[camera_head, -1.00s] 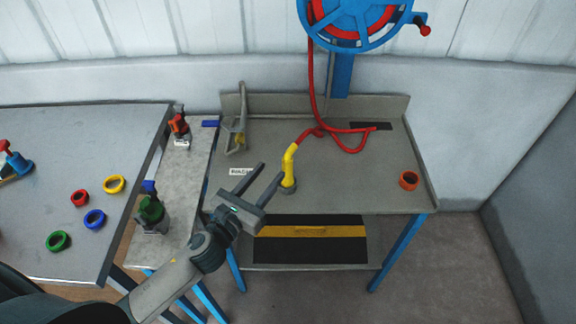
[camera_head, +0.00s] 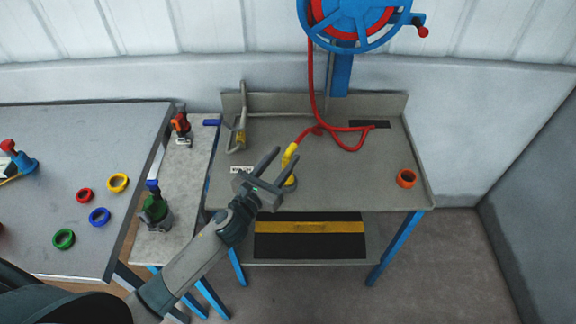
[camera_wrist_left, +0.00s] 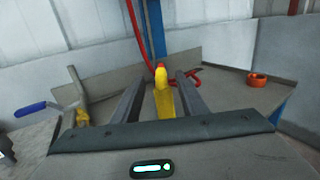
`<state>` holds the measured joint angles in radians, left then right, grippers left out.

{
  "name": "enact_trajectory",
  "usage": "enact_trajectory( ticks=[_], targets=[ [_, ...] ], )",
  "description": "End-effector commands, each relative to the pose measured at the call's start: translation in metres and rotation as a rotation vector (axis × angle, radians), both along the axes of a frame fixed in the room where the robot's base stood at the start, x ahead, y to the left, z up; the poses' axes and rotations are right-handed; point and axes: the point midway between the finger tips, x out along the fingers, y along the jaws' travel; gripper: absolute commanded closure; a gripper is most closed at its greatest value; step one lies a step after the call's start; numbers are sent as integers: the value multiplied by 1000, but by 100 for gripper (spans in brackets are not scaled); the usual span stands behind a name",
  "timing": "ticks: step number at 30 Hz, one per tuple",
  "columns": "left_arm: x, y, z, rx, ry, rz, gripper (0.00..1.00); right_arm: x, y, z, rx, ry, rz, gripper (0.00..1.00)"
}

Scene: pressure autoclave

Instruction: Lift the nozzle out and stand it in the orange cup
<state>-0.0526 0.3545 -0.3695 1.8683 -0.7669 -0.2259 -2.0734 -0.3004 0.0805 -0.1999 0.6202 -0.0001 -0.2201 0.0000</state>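The yellow nozzle (camera_head: 288,158) stands upright on the grey bench, its base in a dark round holder (camera_head: 290,183), with a red hose (camera_head: 316,131) running from its top. My left gripper (camera_head: 282,164) is open, with its fingers in front of and around the nozzle in the head view. In the left wrist view the nozzle (camera_wrist_left: 163,95) shows between the two open fingers, with a gap on each side. I cannot tell whether either finger touches it. The orange cup (camera_head: 406,178) stands at the right of the bench; it also shows in the left wrist view (camera_wrist_left: 258,79). My right gripper is not in view.
A blue hose reel (camera_head: 355,20) hangs above the bench. Valves (camera_head: 156,208) and coloured rings (camera_head: 100,217) sit on the tables at left. The bench between nozzle and cup is clear.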

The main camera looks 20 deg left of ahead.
Motion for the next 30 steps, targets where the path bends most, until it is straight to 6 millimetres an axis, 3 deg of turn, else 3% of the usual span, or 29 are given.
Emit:
enact_trajectory(
  ticks=[2,8,23,28,30],
  targets=[
    [10,-6,5,-3,1,1,61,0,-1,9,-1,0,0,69],
    [27,-9,2,1,0,1,61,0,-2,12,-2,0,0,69],
    [28,-9,1,1,0,0,61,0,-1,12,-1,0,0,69],
    [28,-9,1,1,0,0,100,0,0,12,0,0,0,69],
    [28,-9,1,1,0,0,100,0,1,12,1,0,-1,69]
  ],
)
